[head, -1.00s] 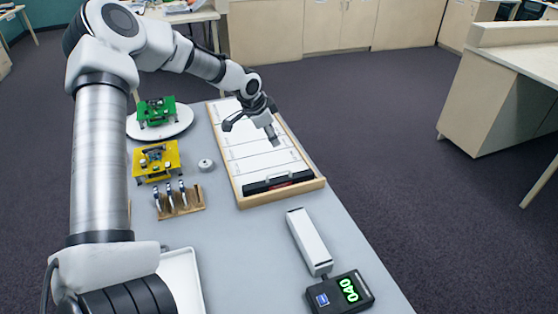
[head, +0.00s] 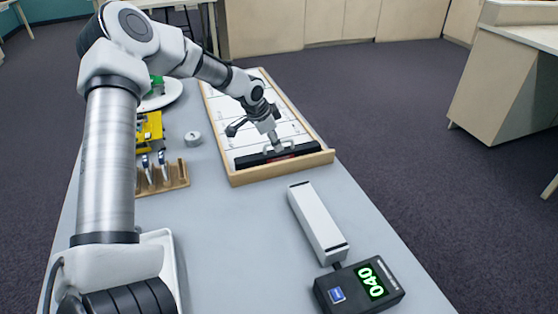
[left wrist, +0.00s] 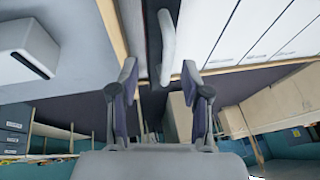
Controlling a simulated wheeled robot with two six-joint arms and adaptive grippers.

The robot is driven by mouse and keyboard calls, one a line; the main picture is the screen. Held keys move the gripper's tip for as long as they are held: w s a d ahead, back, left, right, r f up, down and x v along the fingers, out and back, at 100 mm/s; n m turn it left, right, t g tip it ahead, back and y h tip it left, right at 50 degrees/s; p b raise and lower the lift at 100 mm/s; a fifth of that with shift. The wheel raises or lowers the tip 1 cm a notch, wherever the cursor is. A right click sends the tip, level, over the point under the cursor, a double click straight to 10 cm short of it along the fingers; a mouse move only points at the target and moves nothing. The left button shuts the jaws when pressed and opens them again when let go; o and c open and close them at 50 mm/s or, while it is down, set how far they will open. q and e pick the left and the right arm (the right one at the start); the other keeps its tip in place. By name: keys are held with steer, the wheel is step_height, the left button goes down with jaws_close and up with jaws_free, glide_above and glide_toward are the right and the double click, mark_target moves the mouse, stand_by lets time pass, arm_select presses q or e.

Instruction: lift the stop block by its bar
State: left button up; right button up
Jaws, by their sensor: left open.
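The stop block (head: 248,160) is a long black piece lying across the near end of a wood-framed white board (head: 232,111). A pale bar handle stands on top of it, partly hidden by my gripper in the head view. My left gripper (head: 256,140) is open over the block, close to the bar. In the left wrist view the pale bar (left wrist: 168,45) shows between the open fingers of my left gripper (left wrist: 160,78), with the dark block (left wrist: 154,38) behind it. I cannot tell whether a finger touches the bar. My right gripper is not in view.
A long grey-white box (head: 317,224) and a black display unit reading 040 (head: 360,287) lie in front of the board. A wooden rack (head: 176,180) and a small grey round part (head: 193,138) are to its left. Bare table (head: 240,235) lies between.

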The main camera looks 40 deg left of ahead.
arm_select(q)
steer(key=b+x, duration=0.1)
steer(key=x, duration=0.5)
jaws_close()
steer(key=shift+r, duration=0.1)
